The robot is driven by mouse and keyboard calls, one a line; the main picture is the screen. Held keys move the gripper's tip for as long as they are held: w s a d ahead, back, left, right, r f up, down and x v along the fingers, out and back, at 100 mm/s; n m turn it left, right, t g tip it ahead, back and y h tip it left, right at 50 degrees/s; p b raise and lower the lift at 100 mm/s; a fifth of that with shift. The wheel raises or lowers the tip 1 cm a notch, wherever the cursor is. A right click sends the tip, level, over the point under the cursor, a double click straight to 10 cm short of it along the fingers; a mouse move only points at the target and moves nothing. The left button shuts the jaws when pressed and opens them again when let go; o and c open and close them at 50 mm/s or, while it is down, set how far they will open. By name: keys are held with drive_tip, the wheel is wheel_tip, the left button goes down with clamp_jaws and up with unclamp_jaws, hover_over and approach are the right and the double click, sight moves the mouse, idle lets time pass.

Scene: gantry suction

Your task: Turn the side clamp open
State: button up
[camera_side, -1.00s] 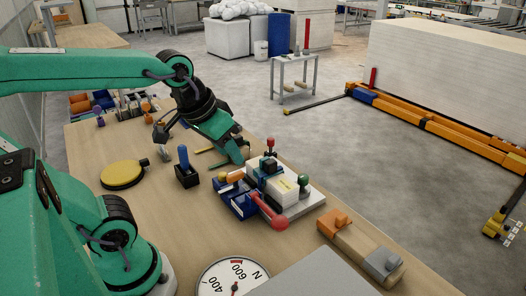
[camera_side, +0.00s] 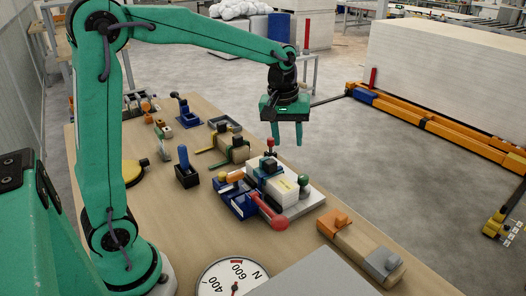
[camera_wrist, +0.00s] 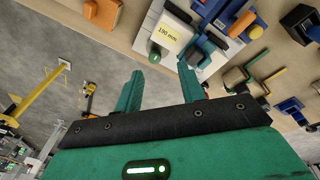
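The clamp fixture stands on a white plate (camera_side: 305,207) near the bench's right edge. It holds a pale block (camera_side: 283,189) with a yellow label, reading "190 mm" in the wrist view (camera_wrist: 168,33). A blue clamp body (camera_side: 241,206) with a red ball-ended handle (camera_side: 272,214) sits at its front left. A red knob (camera_side: 270,143) and a green knob (camera_side: 304,180) stand on the fixture. I cannot tell for certain which part is the side clamp. My gripper (camera_side: 288,140) is open and empty, fingers down, raised behind the fixture; its fingers also show in the wrist view (camera_wrist: 160,70).
A wooden block with green and yellow arms (camera_side: 237,150) lies left of the fixture. A blue-handled black holder (camera_side: 187,174) stands further left. A wooden piece with orange and grey caps (camera_side: 360,246) lies front right. A dial (camera_side: 233,280) is at the front.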

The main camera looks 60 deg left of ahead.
sight(303, 176)
drive_tip(key=w+f+n, duration=0.1)
drive_tip(key=w+f, duration=0.1)
drive_tip(key=f, duration=0.1)
drive_tip(key=w+a+f+n+g, duration=0.1)
drive_tip(key=w+f, duration=0.2)
drive_tip(key=w+f+n, duration=0.2)
drive_tip(key=w, duration=0.1)
drive_tip(key=shift+w+a+f+g, duration=0.15)
drive_tip(key=shift+a+f+g, duration=0.15)
drive_tip(key=shift+a+f, duration=0.1)
drive_tip(key=shift+f, duration=0.15)
drive_tip(key=shift+f, duration=3.75)
drive_tip(key=c, duration=0.7)
